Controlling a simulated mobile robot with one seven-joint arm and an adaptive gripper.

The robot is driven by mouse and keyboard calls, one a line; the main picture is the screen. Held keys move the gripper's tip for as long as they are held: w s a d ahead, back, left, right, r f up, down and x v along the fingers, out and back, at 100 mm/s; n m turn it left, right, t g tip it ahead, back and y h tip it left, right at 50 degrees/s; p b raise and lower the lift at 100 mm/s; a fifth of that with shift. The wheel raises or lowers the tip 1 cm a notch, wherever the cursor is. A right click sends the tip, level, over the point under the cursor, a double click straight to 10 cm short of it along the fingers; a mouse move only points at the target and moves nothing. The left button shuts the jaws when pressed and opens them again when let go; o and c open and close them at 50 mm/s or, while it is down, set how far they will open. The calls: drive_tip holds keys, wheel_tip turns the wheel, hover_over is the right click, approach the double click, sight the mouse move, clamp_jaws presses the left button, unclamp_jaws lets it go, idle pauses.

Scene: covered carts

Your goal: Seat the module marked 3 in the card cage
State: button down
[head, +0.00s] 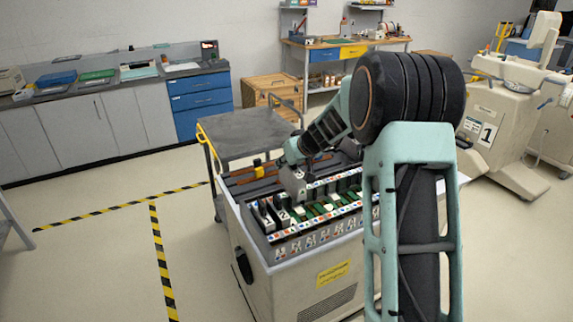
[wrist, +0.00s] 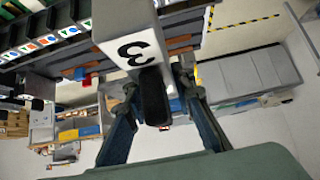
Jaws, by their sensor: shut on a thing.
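The module marked 3 is a light grey block with a black 3 on its face; it fills the upper middle of the wrist view (wrist: 128,30). My gripper (wrist: 157,92) is shut on its black handle. In the head view the gripper (head: 291,160) holds the module (head: 294,184) above the card cage (head: 318,222), near its back edge. The cage is the open top of a white cart and holds several cards and modules in a row. My arm hides the cage's right part. I cannot tell whether the module's lower end touches anything.
A grey cart top (head: 240,132) stands just behind the cage cart. A yellow warning label (head: 334,273) marks the cart's front. A white machine marked 1 (head: 500,120) stands at the right. The floor at the left is clear, with yellow-black tape (head: 160,250).

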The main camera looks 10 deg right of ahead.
sight(286, 177)
drive_tip(key=shift+b, duration=0.45)
wheel_tip(286, 177, down, 6)
drive_tip(key=b, duration=0.6)
drive_tip(key=shift+r, duration=0.25)
drive_tip(key=shift+b, duration=1.35)
idle(1.2)
drive_tip(key=shift+f+b, duration=3.95)
drive_tip(key=shift+b, duration=0.5)
